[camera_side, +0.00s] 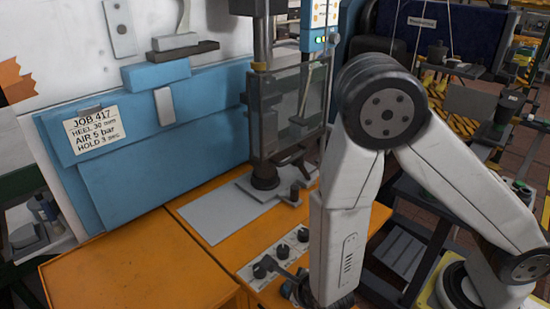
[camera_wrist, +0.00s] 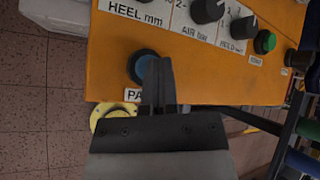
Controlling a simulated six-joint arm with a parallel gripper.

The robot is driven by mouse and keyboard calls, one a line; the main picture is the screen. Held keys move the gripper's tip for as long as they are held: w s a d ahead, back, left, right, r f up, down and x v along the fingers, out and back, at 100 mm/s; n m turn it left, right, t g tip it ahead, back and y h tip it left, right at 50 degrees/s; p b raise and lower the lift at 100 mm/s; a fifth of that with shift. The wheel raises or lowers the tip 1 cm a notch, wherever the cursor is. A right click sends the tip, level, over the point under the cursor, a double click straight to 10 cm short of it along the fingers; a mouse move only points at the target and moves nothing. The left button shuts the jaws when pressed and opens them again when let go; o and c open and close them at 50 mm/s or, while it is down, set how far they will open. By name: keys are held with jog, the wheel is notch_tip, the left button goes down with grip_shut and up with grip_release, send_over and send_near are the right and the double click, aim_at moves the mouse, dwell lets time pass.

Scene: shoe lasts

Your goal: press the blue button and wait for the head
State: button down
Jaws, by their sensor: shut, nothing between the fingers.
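The blue button (camera_wrist: 143,66) sits in a dark collar on the orange panel (camera_wrist: 112,58) in the wrist view. My gripper (camera_wrist: 160,62) is shut and empty. Its fingertips overlap the button's right side in the picture; whether they touch it I cannot tell. A label starting "PA" below the button is partly covered by the fingers. The press (camera_side: 286,108) stands behind a clear guard there, with a dark round piece (camera_side: 265,178) low over a grey plate (camera_side: 222,217).
Dark knobs (camera_wrist: 207,10) marked HEEL, AIR and HOLD line the panel, with a green button (camera_wrist: 265,42) to the right. A yellow round thing (camera_wrist: 103,112) lies below the panel edge. A blue case (camera_side: 150,135) with a JOB 417 card (camera_side: 95,130) stands left of the press.

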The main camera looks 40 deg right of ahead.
jog(key=shift+r, duration=3.25)
jog(key=n, duration=0.2)
jog(key=w+n+y, duration=0.1)
jog(key=shift+r+g, duration=0.25)
jog(key=shift+g, duration=0.05)
jog(key=s+d+r+n+g+y, duration=0.1)
jog(key=d+n, duration=0.5)
jog(key=n, duration=0.7)
jog(key=s+d+r+n+g, duration=0.2)
jog(key=d+r+n+g, duration=0.2)
jog(key=n, duration=1)
jog(key=d+r, duration=0.1)
jog(key=d, duration=0.1)
jog(key=shift+s+d+r+n+g+y, duration=0.15)
jog(key=shift+d+r+n+g+y, duration=0.15)
jog(key=shift+d+y, duration=0.1)
